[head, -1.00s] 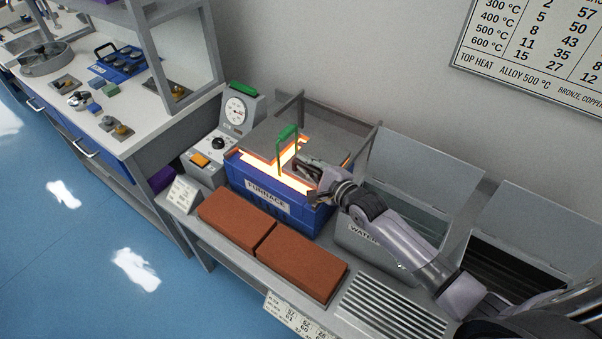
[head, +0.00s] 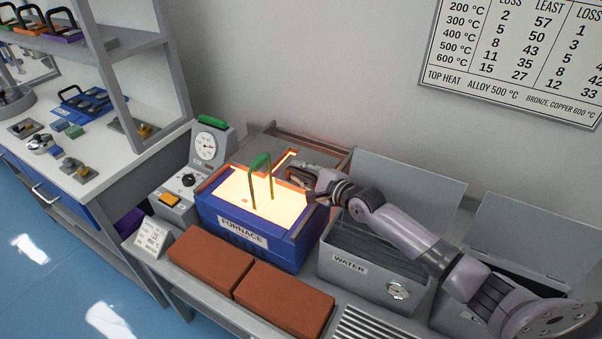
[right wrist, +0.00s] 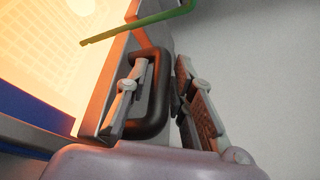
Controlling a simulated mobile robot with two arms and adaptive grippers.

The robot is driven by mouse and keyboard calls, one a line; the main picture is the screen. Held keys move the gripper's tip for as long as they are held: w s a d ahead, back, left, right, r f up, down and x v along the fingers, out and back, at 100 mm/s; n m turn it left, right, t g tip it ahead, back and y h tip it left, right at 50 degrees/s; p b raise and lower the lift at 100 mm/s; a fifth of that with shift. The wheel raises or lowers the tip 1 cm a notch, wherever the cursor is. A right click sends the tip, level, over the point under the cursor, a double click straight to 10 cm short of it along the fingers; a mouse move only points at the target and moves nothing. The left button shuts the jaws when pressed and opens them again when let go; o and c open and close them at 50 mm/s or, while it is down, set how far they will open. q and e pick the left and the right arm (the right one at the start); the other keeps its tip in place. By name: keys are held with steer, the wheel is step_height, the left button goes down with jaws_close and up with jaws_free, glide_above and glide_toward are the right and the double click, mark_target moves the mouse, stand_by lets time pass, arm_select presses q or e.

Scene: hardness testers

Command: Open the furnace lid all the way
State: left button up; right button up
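The furnace (head: 239,231) is a blue box, its front and middle uncovered and glowing. Its grey lid (head: 322,158) sits towards the back, with a glowing slot in it. My right gripper (head: 306,178) is at the lid's black loop handle (head: 292,171). A green-handled wire holder (head: 260,161) stands up from the glowing opening. It shows in part in the right wrist view (right wrist: 150,22). My left gripper is out of view.
A dial unit (head: 209,146) stands left of the furnace, and a water tank (head: 375,270) with a raised cover stands right. Two red-brown bricks (head: 211,261) lie in front. My right arm passes over the tank. A wall is close behind.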

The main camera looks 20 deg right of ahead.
steer(key=v, duration=1.2)
